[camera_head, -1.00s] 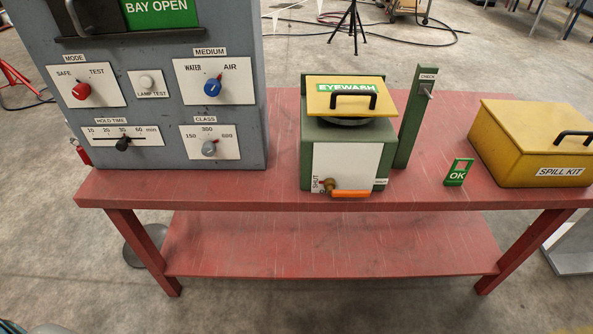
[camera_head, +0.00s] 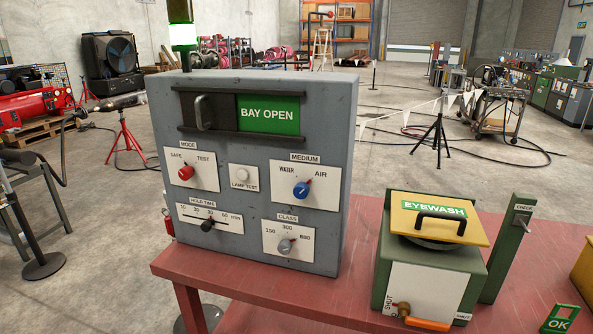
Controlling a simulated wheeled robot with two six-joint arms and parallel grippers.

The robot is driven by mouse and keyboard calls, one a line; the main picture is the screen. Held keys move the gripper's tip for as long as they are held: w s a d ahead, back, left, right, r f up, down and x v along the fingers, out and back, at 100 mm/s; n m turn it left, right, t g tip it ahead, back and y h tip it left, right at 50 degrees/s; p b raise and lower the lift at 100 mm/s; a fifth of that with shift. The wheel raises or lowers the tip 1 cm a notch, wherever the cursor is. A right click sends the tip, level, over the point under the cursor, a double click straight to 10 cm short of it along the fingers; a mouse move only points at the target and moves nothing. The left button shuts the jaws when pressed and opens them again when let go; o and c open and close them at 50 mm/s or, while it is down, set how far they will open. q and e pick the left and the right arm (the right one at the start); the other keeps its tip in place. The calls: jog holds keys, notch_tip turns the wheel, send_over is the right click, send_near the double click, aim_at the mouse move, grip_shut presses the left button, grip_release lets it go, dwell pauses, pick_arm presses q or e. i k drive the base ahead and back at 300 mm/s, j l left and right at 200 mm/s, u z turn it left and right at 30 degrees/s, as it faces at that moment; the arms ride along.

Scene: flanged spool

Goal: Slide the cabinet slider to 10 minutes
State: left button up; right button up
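The grey cabinet (camera_head: 255,100) stands on the left end of the red table. Its HOLD TIME slider (camera_head: 207,225) is a black knob on a horizontal slot in a white plate at the lower left of the front. The knob sits near the middle, just under the 30 mark. Neither of my grippers shows in the head view.
On the cabinet front are a red MODE knob (camera_head: 186,172), a LAMP TEST button (camera_head: 243,174), a blue MEDIUM knob (camera_head: 301,189) and a grey CLASS knob (camera_head: 285,246). The green eyewash box (camera_head: 430,265) stands to the right. Bare red tabletop (camera_head: 335,292) lies before the cabinet.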

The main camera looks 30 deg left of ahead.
aim_at(206, 226)
jog(key=u, duration=1.15)
